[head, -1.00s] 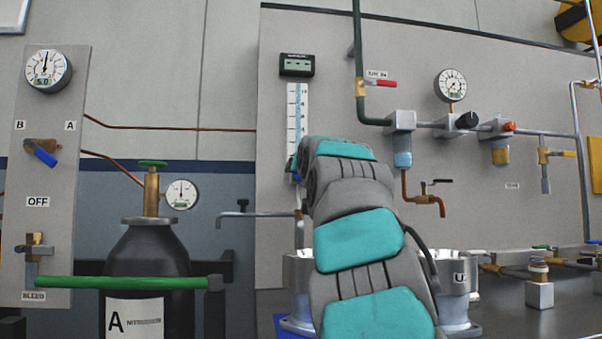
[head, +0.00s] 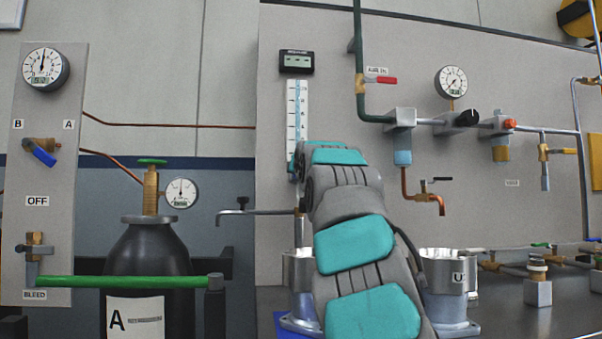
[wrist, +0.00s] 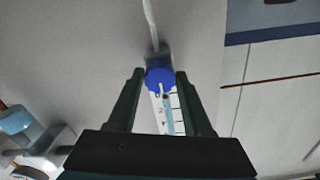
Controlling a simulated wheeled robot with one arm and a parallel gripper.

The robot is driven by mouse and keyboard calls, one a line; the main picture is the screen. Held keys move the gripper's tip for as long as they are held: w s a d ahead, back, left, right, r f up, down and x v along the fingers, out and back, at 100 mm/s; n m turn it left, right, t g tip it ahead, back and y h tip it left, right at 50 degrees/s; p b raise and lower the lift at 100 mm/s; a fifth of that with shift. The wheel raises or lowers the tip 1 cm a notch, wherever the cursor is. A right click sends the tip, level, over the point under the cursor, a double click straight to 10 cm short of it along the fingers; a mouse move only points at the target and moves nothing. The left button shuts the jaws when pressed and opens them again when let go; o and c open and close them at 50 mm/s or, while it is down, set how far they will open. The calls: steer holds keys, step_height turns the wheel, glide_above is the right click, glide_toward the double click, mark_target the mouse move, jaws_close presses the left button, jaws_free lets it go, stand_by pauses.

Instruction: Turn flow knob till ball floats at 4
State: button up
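The flow meter (head: 297,112) is a tall white scale with a pale blue tube on the grey panel. My arm hides its lower end in the head view. In the wrist view the blue flow knob (wrist: 160,77) sits at the low end of the scale (wrist: 168,118), which appears upside down. A small dark reddish spot, perhaps the ball, shows near the 0 mark. My gripper (wrist: 160,72) is open, with one dark finger on each side of the knob. A narrow gap shows on the left; contact on the right is unclear.
A small display (head: 296,62) is above the meter. A green pipe with a red-handled valve (head: 384,80) and a copper tap (head: 424,199) are to the right. Metal housings (head: 449,275) stand on the bench. A gas cylinder (head: 150,255) stands left.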

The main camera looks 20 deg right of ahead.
jaws_close()
steer(key=shift+m+p, duration=0.3)
steer(key=shift+p, duration=0.1)
steer(key=shift+m+p, duration=4.5)
steer(key=shift+m, duration=5.9)
steer(key=shift+f, duration=0.1)
